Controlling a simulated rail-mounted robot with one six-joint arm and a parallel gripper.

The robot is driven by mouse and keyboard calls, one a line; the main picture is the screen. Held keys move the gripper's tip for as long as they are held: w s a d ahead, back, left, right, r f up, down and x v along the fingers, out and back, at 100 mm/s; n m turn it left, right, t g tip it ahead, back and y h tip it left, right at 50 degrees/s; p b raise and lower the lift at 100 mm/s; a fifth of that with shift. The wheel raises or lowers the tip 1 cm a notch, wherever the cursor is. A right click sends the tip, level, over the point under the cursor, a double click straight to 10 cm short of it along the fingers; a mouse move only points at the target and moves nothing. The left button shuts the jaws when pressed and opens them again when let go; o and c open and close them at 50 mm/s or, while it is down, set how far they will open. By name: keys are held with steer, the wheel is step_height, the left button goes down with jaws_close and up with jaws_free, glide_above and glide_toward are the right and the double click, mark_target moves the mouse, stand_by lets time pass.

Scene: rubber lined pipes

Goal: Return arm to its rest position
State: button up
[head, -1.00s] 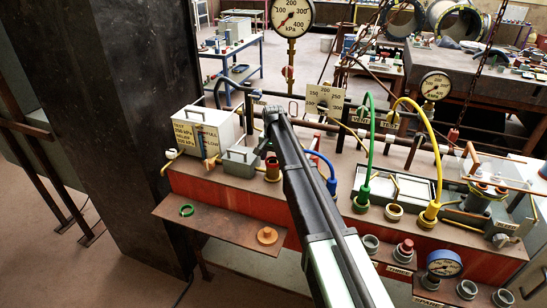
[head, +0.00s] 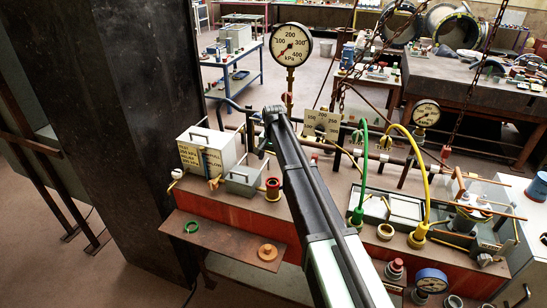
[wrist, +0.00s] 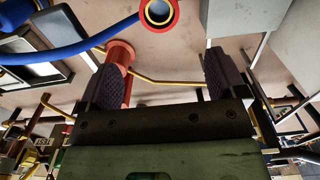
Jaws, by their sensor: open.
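My gripper (wrist: 162,72) is open in the wrist view, its two dark ribbed fingers wide apart with nothing between them. A red post (wrist: 121,56) shows partly behind the left finger, and a thin yellow rod (wrist: 165,82) crosses the view beyond the fingers. A blue hose (wrist: 80,48) and a ring with an orange rim (wrist: 159,11) are at the top. In the head view my arm reaches from the bottom edge up over the bench (head: 240,202). The gripper's fingers cannot be made out there.
The bench carries a grey-white box (head: 207,152), a red-rimmed cup (head: 273,188), a green hose (head: 362,165) and a yellow hose (head: 423,160). A tall pressure gauge (head: 291,44) stands behind my arm. A front shelf (head: 222,238) holds a green ring (head: 192,227). A dark column (head: 110,120) stands left.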

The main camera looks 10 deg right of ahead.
steer(key=shift+r, duration=0.1)
stand_by(0.5)
steer(key=s+f+n+b, duration=0.2)
steer(key=s, duration=1)
steer(key=s+f+n+b, duration=0.2)
steer(key=s+f+b, duration=0.1)
steer(key=s, duration=0.9)
steer(key=s+f+n+b, duration=0.2)
steer(key=s+b, duration=0.1)
steer(key=s, duration=1)
steer(key=shift+a+f, duration=0.25)
steer(key=shift+f, duration=0.1)
